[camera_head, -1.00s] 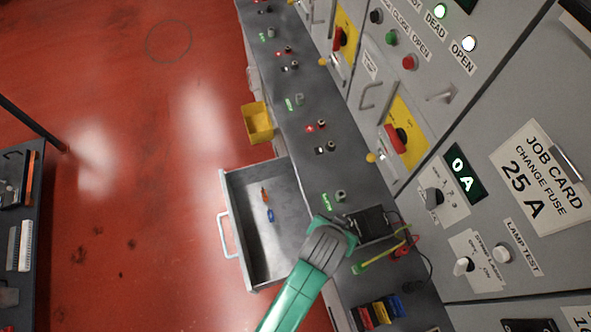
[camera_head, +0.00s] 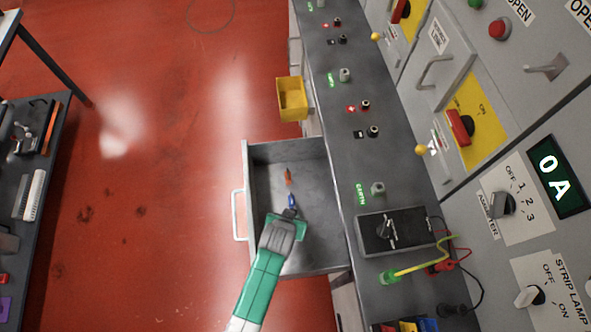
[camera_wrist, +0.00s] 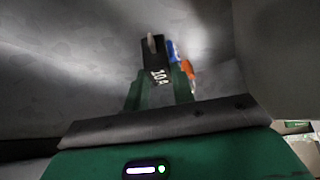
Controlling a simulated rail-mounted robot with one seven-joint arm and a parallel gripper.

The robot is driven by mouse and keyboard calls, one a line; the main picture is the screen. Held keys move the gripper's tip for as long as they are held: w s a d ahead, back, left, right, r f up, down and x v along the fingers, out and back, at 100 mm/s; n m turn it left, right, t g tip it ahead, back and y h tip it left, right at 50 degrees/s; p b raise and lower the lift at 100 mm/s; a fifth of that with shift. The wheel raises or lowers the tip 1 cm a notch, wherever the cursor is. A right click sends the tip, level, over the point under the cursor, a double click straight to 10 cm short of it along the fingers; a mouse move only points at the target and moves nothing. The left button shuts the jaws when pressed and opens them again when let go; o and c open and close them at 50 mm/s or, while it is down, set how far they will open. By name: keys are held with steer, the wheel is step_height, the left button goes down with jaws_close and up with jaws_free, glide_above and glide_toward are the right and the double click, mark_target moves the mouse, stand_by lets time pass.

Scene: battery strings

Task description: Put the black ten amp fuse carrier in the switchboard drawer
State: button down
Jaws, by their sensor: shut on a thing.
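The black fuse carrier (camera_wrist: 158,75), marked "10 A", is between my gripper's fingers in the wrist view. In the head view the carrier (camera_head: 290,212) shows as a small dark piece at the fingertips. My gripper (camera_head: 286,217) is shut on it, over the open grey switchboard drawer (camera_head: 264,153). The drawer's dark floor and walls fill most of the wrist view. I cannot tell whether the carrier touches the drawer floor. A blue item (camera_head: 291,200) and an orange item (camera_head: 288,177) lie in the drawer just beyond the carrier.
A yellow bin (camera_head: 292,99) hangs on the bench side beyond the drawer. A black test box (camera_head: 395,233) with leads sits on the bench to the right. A dark shelf unit (camera_head: 40,180) stands at the left, with open red floor between.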

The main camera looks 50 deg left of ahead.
steer(key=shift+f+b, duration=0.65)
steer(key=shift+f, duration=2.05)
steer(key=shift+f, duration=0.25)
steer(key=c, duration=1.2)
jaws_free()
steer(key=shift+r, duration=0.1)
steer(key=shift+o, duration=0.2)
steer(key=shift+r, duration=0.2)
steer(key=p+v, duration=0.3)
steer(key=v, duration=0.9)
steer(key=shift+p, duration=0.35)
steer(key=shift+w, duration=0.1)
